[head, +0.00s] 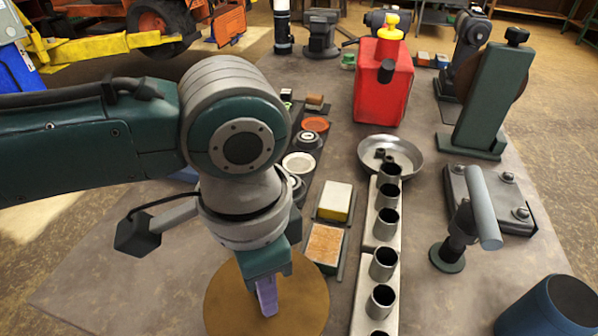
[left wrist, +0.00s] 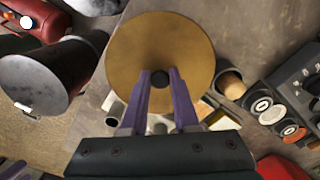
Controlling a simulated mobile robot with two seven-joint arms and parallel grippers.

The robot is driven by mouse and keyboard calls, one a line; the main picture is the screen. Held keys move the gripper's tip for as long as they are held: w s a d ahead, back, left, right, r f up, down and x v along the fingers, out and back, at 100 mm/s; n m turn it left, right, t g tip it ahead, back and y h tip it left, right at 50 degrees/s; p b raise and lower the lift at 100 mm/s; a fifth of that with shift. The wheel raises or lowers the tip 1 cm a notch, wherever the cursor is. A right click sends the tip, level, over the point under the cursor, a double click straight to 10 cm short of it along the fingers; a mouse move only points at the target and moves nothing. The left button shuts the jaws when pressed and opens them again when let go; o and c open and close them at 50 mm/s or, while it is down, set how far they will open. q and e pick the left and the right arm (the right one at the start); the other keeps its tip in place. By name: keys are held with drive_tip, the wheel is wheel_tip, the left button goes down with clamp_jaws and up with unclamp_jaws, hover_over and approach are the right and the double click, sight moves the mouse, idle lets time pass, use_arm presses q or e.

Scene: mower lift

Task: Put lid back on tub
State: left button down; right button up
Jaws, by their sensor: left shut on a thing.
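The lid (head: 225,300) is a round, flat, tan-brown disc with a small dark knob at its centre. My left gripper (head: 267,297) points down, with its purple fingers shut on the knob. In the left wrist view, the fingers (left wrist: 160,85) are on both sides of the knob and the lid (left wrist: 160,35) spreads beyond them. A blue round vessel with a dark top (head: 550,305) stands at the lower right corner of the head view, apart from the lid. I cannot tell for certain whether it is the tub.
A row of upright metal cups (head: 383,264) stands right of the lid. A yellow block (head: 335,200), a brown block (head: 325,245), a metal bowl (head: 391,155) and a red can (head: 384,80) lie beyond. A post with a grey handle (head: 465,220) stands at right.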

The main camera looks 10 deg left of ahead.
use_arm(q)
drive_tip(key=shift+f, duration=0.45)
drive_tip(key=c, duration=0.9)
unclamp_jaws()
drive_tip(key=shift+c, duration=0.2)
wheel_tip(320, 180, up, 11)
drive_tip(key=p, duration=1.1)
drive_tip(key=shift+p, duration=0.4)
